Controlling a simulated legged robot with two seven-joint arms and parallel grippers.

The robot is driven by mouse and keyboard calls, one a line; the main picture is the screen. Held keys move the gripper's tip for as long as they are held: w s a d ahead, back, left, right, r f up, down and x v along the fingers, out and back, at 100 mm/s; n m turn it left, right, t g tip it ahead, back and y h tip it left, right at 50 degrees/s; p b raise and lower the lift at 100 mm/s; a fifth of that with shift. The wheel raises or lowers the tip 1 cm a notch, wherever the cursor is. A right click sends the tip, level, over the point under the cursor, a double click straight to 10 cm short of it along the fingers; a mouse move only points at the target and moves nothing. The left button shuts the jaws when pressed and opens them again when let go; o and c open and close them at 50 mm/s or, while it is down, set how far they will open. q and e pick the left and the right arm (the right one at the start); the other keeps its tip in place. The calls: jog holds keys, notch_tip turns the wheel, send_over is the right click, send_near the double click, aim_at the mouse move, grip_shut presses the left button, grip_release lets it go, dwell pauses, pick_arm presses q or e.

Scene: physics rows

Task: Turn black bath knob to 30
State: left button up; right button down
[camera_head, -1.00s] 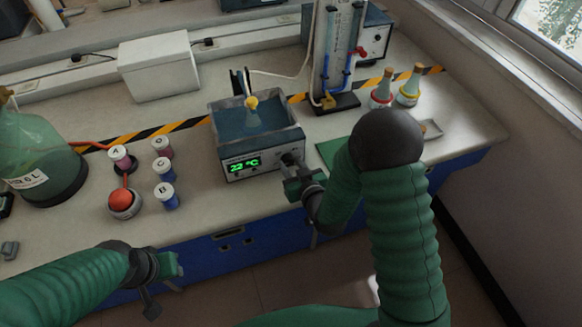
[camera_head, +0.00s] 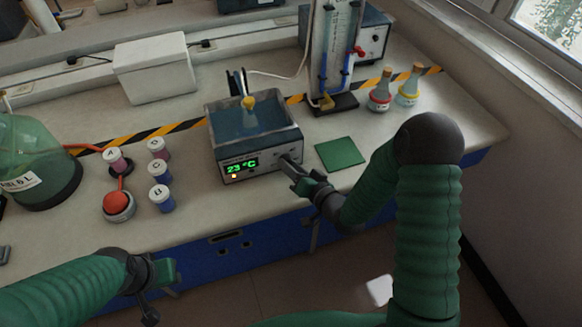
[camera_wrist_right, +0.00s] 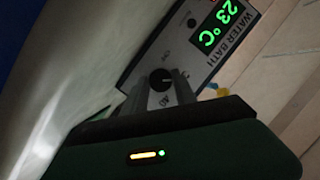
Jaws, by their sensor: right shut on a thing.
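The water bath (camera_head: 232,147) is a grey box with a green display (camera_head: 241,165) reading 23 °C and a small orange light below it. Its black knob (camera_wrist_right: 161,78) shows in the right wrist view, on the front panel beside the display. My right gripper (camera_head: 291,166) is at the right of the bath's front and is shut on the knob; its fingers hide part of the knob in the head view.
Several labelled vials (camera_head: 160,198) and a green bottle (camera_head: 35,165) are to the left. A green mat (camera_head: 341,153) lies to the right, with two flasks (camera_head: 380,95) behind it.

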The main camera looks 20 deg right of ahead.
jog(key=shift+s+f, duration=0.1)
jog(key=shift+f, duration=0.15)
jog(key=c, duration=1.3)
grip_release()
jog(key=shift+o, duration=1.4)
jog(key=shift+r, duration=0.2)
jog(key=p+v, duration=0.1)
jog(key=v, duration=0.6)
jog(key=shift+d+r, duration=0.1)
jog(key=shift+d, duration=0.05)
jog(key=p+v, duration=0.9)
jog(key=shift+s, duration=0.25)
